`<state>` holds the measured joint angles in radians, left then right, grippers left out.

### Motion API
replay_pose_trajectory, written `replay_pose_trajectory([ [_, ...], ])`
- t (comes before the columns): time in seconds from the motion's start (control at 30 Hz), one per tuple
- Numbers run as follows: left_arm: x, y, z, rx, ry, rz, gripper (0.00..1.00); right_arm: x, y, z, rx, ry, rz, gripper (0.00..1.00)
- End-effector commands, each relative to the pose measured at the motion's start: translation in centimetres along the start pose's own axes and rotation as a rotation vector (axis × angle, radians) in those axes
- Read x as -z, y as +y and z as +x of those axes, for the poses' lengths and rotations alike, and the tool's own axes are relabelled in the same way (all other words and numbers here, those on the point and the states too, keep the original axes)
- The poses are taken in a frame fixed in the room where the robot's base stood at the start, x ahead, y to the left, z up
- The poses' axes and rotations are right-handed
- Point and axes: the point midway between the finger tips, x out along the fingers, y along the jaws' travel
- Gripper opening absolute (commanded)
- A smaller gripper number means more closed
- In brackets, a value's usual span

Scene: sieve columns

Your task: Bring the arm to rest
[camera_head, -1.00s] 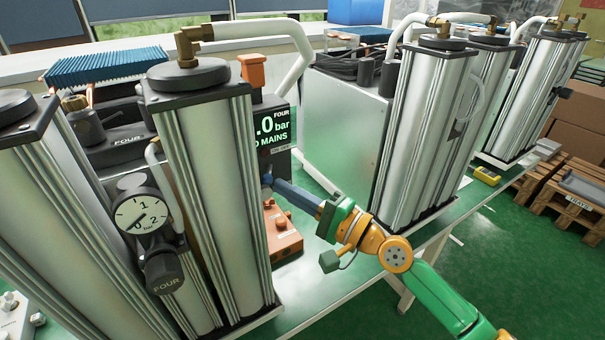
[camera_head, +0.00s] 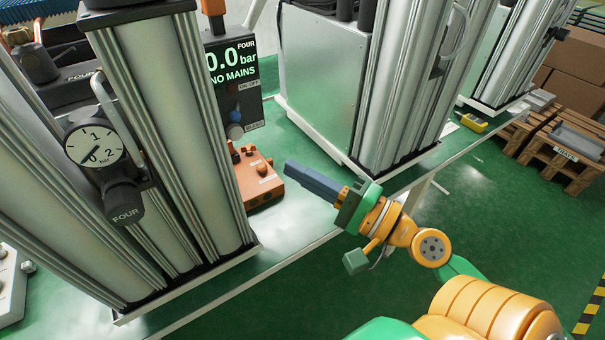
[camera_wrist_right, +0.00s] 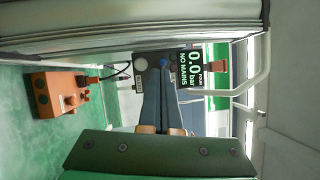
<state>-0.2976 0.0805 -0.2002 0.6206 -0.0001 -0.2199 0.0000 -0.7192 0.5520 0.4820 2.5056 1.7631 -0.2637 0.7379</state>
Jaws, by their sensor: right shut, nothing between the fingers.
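My right arm comes in from the lower right in the head view, green and orange. Its right gripper (camera_head: 290,170) is shut and empty, its dark blue fingers pointing left, in front of the orange box (camera_head: 258,182) and apart from it. In the wrist view the shut fingers (camera_wrist_right: 162,68) point toward the dark display unit (camera_head: 233,75), which reads 0.0 bar, NO MAINS, FOUR. A blue knob and a grey knob sit below that screen. My left gripper does not show.
Tall silver columns (camera_head: 190,140) with a round gauge (camera_head: 93,146) stand at left. More columns (camera_head: 415,90) stand right of the gripper. The bench edge runs diagonally below the gripper. Green floor (camera_head: 500,220) is open at right, with a wooden pallet (camera_head: 560,160) beyond.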

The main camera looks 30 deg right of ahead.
Motion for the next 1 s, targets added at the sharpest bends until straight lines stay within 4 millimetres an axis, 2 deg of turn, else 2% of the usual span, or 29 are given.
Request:
replay_pose_trajectory([
  [0.47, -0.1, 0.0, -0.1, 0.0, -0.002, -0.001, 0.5, -0.1, 0.0, -0.2, 0.001, 0.001, -0.001, 0.0],
  [0.57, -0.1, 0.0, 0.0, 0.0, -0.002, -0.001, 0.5, 1.0, 1.0, -0.3, -0.019, 0.033, -0.021, 0.0],
  [0.67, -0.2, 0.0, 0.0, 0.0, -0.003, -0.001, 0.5, 5.4, 6.0, -1.0, -0.128, 0.158, -0.119, 0.0],
  [0.7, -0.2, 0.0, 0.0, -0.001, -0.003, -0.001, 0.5, 7.6, 9.3, -1.8, -0.209, 0.218, -0.178, 0.0],
  [0.77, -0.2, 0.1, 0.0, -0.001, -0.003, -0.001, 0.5, 10.2, 15.1, -3.5, -0.359, 0.285, -0.277, 0.0],
  [0.8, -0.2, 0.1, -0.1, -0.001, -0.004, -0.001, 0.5, 11.3, 18.9, -5.0, -0.467, 0.308, -0.34, 0.0],
  [0.87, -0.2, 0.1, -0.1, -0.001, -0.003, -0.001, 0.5, 12.0, 24.9, -7.5, -0.641, 0.304, -0.437, 0.0],
  [0.9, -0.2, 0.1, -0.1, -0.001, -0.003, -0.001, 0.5, 11.9, 28.8, -9.4, -0.76, 0.277, -0.5, 0.0],
  [0.97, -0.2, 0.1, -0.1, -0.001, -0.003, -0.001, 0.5, 10.7, 34.3, -12.4, -0.937, 0.193, -0.598, 0.0],
  [1.0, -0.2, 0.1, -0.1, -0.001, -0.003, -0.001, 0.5, 9.4, 37.8, -14.6, -1.05, 0.109, -0.664, 0.0],
])
